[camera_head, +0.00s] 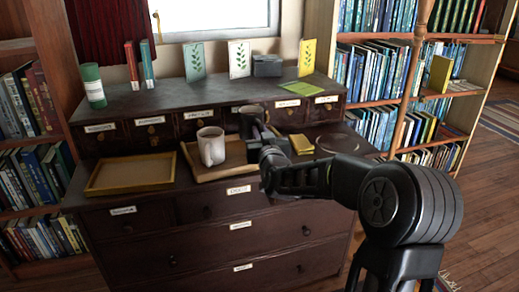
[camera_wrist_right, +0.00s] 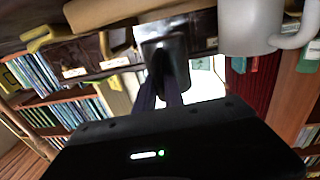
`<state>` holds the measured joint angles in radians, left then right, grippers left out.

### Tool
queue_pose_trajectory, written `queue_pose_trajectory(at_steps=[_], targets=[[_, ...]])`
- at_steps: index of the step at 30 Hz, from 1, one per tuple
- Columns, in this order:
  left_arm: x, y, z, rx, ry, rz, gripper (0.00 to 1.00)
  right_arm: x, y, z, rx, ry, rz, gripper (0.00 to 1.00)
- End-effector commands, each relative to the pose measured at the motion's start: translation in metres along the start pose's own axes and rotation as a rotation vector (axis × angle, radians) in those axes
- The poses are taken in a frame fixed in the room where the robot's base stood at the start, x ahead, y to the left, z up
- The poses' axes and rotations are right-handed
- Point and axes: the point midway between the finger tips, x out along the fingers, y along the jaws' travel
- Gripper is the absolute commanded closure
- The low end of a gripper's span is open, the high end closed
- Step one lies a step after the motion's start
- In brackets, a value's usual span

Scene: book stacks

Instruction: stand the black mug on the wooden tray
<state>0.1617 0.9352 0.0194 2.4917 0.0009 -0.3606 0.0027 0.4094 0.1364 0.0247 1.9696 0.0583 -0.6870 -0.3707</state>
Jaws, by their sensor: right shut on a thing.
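The black mug (camera_head: 251,120) is at the right part of the wooden tray (camera_head: 232,174) in the head view. My right gripper (camera_head: 264,136) is shut on it. In the wrist view, which looks upside down, the fingers (camera_wrist_right: 171,88) meet the dark mug (camera_wrist_right: 163,48) in front of the tan tray edge (camera_wrist_right: 105,12). I cannot tell whether its base touches the tray. A white mug (camera_head: 211,147) stands upright on the tray, left of the black mug, and shows in the wrist view (camera_wrist_right: 250,25). My left gripper is out of view.
An empty wooden tray (camera_head: 108,178) lies to the left on the dark cabinet. A yellow book (camera_head: 301,144) and a dark round plate (camera_head: 337,144) lie to the right. Small labelled drawers (camera_head: 152,132) stand behind. Books, cards and a green cylinder (camera_head: 93,86) top them.

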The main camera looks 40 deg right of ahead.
Motion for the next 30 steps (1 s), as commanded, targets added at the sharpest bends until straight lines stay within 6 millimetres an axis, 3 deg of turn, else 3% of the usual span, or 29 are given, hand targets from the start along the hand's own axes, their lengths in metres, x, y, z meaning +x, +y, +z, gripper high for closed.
queue_pose_trajectory(at_steps=[5,15,28,29,30], targets=[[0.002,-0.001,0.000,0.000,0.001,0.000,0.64,0.000,0.000,0.004,0.000,0.003,0.001,1.00],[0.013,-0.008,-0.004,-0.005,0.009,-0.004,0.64,0.000,0.000,0.048,0.000,0.002,0.001,1.00],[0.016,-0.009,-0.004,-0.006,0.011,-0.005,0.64,0.000,0.000,0.052,0.000,0.004,0.000,1.00],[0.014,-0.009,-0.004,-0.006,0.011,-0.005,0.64,0.000,0.000,0.052,0.000,0.000,0.000,0.85],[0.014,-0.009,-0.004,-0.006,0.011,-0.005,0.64,0.000,0.000,0.052,0.000,0.000,0.000,0.81]])
